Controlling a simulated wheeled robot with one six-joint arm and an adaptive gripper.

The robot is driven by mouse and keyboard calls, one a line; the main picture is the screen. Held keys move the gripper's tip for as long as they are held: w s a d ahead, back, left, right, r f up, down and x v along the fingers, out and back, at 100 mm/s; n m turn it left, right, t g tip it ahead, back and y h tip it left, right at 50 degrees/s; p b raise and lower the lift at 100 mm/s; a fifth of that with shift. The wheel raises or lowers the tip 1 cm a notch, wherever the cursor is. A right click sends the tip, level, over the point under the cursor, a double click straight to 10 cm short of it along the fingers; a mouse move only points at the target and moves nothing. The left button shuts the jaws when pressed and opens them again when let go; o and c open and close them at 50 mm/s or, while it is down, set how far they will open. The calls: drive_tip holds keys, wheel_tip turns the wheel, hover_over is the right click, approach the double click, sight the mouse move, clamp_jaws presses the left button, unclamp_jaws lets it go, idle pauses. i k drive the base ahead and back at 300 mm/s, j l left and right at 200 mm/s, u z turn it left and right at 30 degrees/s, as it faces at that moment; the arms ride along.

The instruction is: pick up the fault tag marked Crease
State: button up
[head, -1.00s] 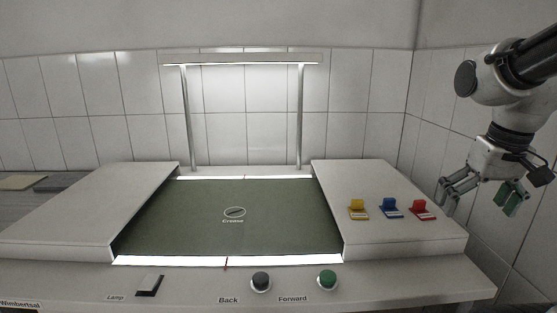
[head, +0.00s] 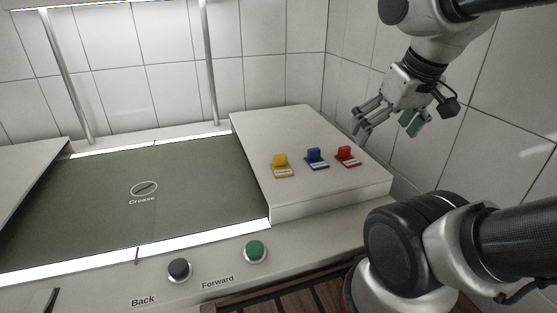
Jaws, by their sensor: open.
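Three fault tags stand in a row on the white right-hand block: a yellow tag (head: 281,164), a blue tag (head: 316,157) and a red tag (head: 347,155). Each has a small white label whose print is too small to read, so I cannot tell which is marked Crease. The word "Crease" shows under an oval mark (head: 144,188) on the dark green sheet (head: 90,205). My gripper (head: 385,129) is open and empty, above and to the right of the red tag, near the right wall.
The white block (head: 290,130) is bare behind the tags. A black Back knob (head: 179,270) and a green Forward knob (head: 255,251) sit on the front ledge. A lamp frame post (head: 210,70) rises behind the sheet. Tiled walls close the back and right.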

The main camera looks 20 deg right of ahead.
sight(281, 168)
drive_tip(key=k, duration=0.25)
drive_tip(key=j+z, duration=0.1)
drive_tip(key=j, duration=0.3)
drive_tip(key=k+j+z, duration=0.1)
drive_tip(key=j, duration=0.35)
drive_tip(key=k+j+z, duration=0.1)
drive_tip(key=j, duration=0.3)
drive_tip(key=j+z, duration=0.1)
drive_tip(key=j, duration=0.35)
drive_tip(key=k+j+z, duration=0.15)
drive_tip(key=j, duration=0.3)
drive_tip(key=j+z, duration=0.1)
drive_tip(key=j, duration=0.4)
